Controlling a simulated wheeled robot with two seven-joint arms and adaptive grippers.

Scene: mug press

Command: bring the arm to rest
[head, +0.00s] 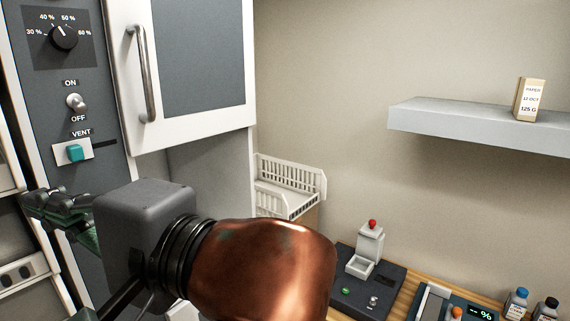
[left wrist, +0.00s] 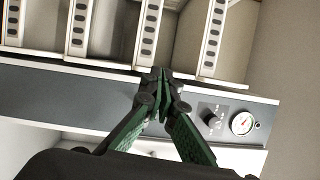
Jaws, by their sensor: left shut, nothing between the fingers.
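My left gripper (head: 45,205) is at the left of the head view, in front of the dark control panel (head: 75,120) and below the vent switch (head: 74,152). In the left wrist view my left gripper (left wrist: 160,78) shows its dark and green fingers closed together, with nothing between them. My own copper-coloured arm and dark wrist fill the lower middle of the head view and hide part of what lies behind. I cannot tell whether the fingertips touch anything. My right gripper is in neither view.
A cabinet door (head: 200,60) with a bar handle (head: 143,75) is shut above my wrist. Behind my arm are a white rack (head: 290,180) and a dark press-like device (head: 365,285). In the left wrist view, a gauge (left wrist: 243,123) sits beside a knob (left wrist: 211,120).

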